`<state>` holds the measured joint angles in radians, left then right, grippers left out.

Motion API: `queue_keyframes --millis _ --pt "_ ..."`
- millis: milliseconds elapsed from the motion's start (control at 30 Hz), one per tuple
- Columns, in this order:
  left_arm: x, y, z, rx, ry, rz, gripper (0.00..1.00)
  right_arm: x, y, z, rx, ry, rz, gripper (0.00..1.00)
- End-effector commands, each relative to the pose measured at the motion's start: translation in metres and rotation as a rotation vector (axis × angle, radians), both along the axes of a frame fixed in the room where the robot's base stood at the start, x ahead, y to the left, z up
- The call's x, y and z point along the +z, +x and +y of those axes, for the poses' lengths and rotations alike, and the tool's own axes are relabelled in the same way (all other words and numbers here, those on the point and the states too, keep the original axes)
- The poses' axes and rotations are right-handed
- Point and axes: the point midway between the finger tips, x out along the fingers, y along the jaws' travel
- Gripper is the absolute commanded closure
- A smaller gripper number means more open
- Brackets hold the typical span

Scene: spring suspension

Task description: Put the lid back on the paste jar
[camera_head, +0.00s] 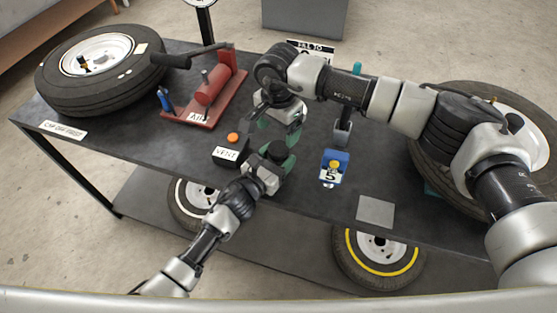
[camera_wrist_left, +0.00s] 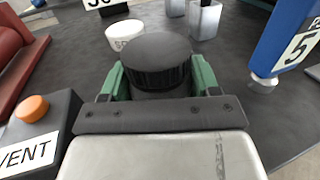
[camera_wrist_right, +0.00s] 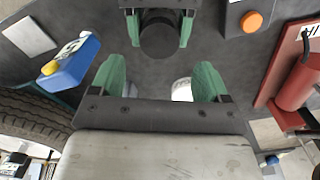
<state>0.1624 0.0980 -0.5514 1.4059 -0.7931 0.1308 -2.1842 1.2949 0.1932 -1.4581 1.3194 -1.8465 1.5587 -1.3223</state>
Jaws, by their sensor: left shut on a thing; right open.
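My left gripper (camera_head: 270,165) is shut on a black round lid (camera_head: 277,150) with a ribbed edge. The lid also fills the middle of the left wrist view (camera_wrist_left: 158,62), held above the table. A small white tub (camera_wrist_left: 124,33), which looks like the paste jar, stands on the table just beyond the lid. My right gripper (camera_head: 279,128) is open, its green fingers pointing down over the table close to the lid. In the right wrist view the white tub (camera_wrist_right: 182,90) shows between the open fingers, partly hidden by the gripper body. In the head view the tub is hidden.
A black VENT box (camera_head: 230,152) with an orange button stands left of my left gripper. A red air pump (camera_head: 212,90) is behind it. A blue gauge block (camera_head: 334,167) stands to the right. A grey square plate (camera_head: 375,211) lies near the front edge. Tyres lie at both ends.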

Motion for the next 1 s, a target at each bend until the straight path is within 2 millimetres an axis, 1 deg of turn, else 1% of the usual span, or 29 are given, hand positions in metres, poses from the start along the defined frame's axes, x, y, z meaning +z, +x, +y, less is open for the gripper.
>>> queue_keyframes --millis 33,100,200,333,500,767,800,967,1000 --pt "0.0 0.0 0.0 0.0 -0.001 0.001 1.0 -0.009 -0.001 0.0 0.0 -0.002 0.003 0.24" --pt "0.0 0.0 0.0 0.0 -0.001 0.001 1.0 -0.021 -0.001 0.0 0.0 -0.001 0.003 0.24" --pt "0.0 0.0 0.0 0.0 -0.001 0.001 1.0 -0.036 -0.001 0.0 -0.001 -0.002 0.003 0.24" --pt "0.0 0.0 0.0 0.0 -0.001 0.001 1.0 -0.052 -0.001 0.0 0.0 -0.001 0.002 0.24" --pt "0.0 0.0 0.0 0.0 -0.001 0.001 1.0 -0.062 0.0 0.0 0.0 0.0 0.0 0.24" --pt "0.0 0.0 0.0 0.0 0.0 0.0 1.0 -0.063 0.0 0.0 0.0 -0.001 -0.001 0.24" --pt "0.0 0.0 0.0 0.0 0.0 0.0 1.0 -0.063 0.0 0.0 0.0 -0.001 -0.001 0.25" --pt "0.0 0.0 0.0 0.0 0.0 0.0 1.0 -0.063 0.0 0.0 0.0 -0.001 -0.001 0.5" --pt "0.0 0.0 0.0 0.0 0.0 0.0 1.0 -0.063 0.0 0.0 0.0 -0.001 -0.001 0.56"
